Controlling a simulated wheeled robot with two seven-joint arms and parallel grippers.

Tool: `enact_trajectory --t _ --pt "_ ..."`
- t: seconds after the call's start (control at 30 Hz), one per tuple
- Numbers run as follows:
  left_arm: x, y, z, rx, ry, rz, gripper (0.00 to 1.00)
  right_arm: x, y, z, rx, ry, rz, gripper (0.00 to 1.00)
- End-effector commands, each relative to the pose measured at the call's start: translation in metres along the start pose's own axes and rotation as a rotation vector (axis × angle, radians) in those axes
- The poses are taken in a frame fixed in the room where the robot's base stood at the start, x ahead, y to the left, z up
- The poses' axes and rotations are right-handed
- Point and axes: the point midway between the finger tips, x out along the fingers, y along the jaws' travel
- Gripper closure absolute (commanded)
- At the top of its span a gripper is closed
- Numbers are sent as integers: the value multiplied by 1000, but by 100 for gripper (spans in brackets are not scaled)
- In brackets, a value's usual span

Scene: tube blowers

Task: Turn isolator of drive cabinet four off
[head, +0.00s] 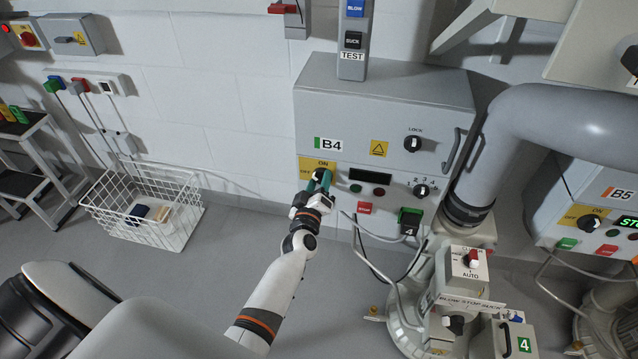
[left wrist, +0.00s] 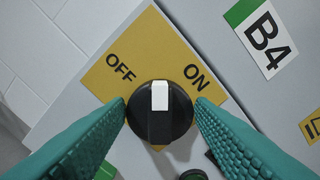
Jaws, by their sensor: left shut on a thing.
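Drive cabinet four is the grey box labelled B4 (head: 386,130) in the head view. Its isolator is a black round knob (left wrist: 160,120) with a white pointer, on a yellow plate (left wrist: 112,68) marked OFF and ON. In the left wrist view the pointer stands about midway between OFF and ON. My left gripper (head: 322,182) is at the knob; its green ribbed fingers lie on either side and are shut on it. In the head view the gripper hides much of the knob. My right gripper is not in view.
The cabinet also carries a LOCK knob (head: 413,143), a numbered selector (head: 422,190), a red button (head: 364,208) and a green connector (head: 410,218). Cabinet B5 (head: 590,200) and a thick grey pipe (head: 510,130) stand right. A white wire basket (head: 146,210) stands left.

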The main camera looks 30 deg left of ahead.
Motion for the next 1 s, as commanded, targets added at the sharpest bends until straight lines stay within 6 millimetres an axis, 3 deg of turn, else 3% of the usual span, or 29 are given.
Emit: enact_trajectory --t 0.6,1.0 --pt "0 4 -1 -551 -3 -1 74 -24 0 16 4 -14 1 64" --pt "0 5 -1 -733 -2 1 74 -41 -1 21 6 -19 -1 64"
